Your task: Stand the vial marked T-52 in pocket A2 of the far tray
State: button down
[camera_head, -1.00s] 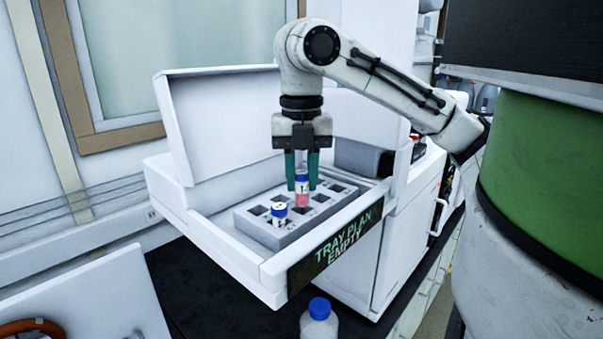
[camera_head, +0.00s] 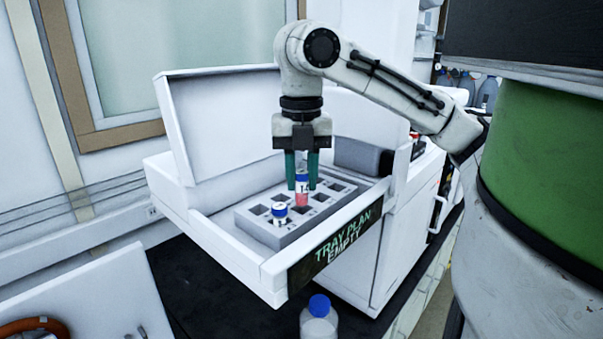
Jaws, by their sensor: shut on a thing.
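A vial with a blue cap, a white label and reddish contents (camera_head: 302,192) is between the green fingers of my gripper (camera_head: 302,172). My gripper points straight down and is shut on this vial, over the middle of the grey tray (camera_head: 278,240). The label shows a dark mark that I cannot read in full. I cannot tell whether the vial's lower end is in a pocket or just above one. A second blue-capped vial (camera_head: 280,214) stands in a pocket at the tray's near left. Several other pockets are empty.
The tray sits in an open white drawer unit with a raised lid (camera_head: 225,125). Its front sign (camera_head: 342,238) reads "TRAY PLAN EMPTY". A blue-capped bottle (camera_head: 319,318) stands on the dark bench in front. A dark grey block (camera_head: 362,157) is right of the tray.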

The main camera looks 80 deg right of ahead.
jog(key=shift+f, duration=0.1)
jog(key=shift+f+b, duration=0.75)
jog(key=shift+f, duration=0.4)
jog(key=shift+f, duration=0.15)
jog(key=shift+f, duration=0.55)
jog(key=shift+c, duration=2)
grip_release()
